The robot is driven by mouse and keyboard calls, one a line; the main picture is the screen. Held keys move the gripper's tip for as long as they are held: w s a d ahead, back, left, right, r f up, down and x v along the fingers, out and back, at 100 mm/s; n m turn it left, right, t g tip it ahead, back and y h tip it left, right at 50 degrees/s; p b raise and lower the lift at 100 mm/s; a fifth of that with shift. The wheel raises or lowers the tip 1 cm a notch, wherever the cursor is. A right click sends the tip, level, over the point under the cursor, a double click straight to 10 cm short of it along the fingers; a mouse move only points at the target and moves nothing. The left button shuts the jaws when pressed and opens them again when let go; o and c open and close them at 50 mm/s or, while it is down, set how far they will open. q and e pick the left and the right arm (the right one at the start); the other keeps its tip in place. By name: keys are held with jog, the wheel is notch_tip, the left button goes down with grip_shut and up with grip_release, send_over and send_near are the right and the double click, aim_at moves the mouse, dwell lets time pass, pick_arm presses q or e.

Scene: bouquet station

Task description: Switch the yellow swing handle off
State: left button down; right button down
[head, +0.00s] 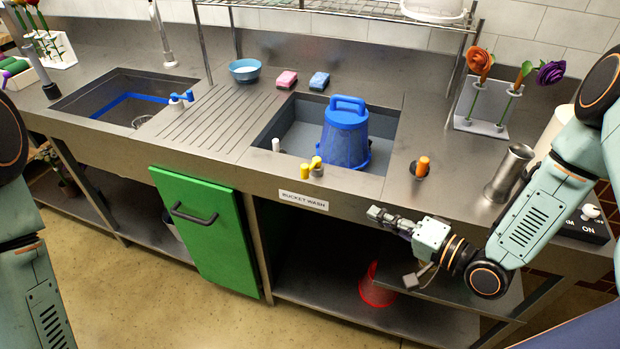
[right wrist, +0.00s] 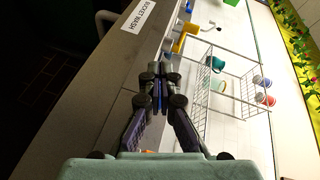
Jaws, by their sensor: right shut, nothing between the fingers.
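The yellow swing handle (head: 316,162) sits on the front rim of the right sink, just above the "BUCKET WASH" label (head: 303,200). It also shows in the right wrist view (right wrist: 180,42), beyond the fingertips. My right gripper (head: 374,213) is shut and empty, in front of the counter edge, to the right of the handle and apart from it. Its closed fingers show in the right wrist view (right wrist: 160,74). Parts of my left arm show at the left edge, but its gripper is out of view.
A blue bucket (head: 345,139) stands upside down in the right sink. An orange-topped knob (head: 423,166) and a metal cylinder (head: 510,172) stand on the counter to the right. A green door (head: 208,226) is below. A red bucket (head: 376,288) is on the lower shelf.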

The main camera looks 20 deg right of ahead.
jog(key=r+m+y, duration=0.1)
jog(key=a+r+m+y, duration=0.1)
jog(key=r, duration=0.1)
jog(key=shift+t, duration=0.3)
jog(key=shift+s+a+r, duration=0.1)
jog(key=shift+a+r, duration=0.05)
jog(key=shift+a, duration=0.1)
jog(key=b, duration=0.2)
send_near(308, 172)
jog(key=x, duration=0.6)
jog(key=shift+w+a, duration=0.1)
jog(key=shift+w, duration=0.15)
jog(key=shift+a, duration=0.1)
jog(key=shift+w, duration=0.1)
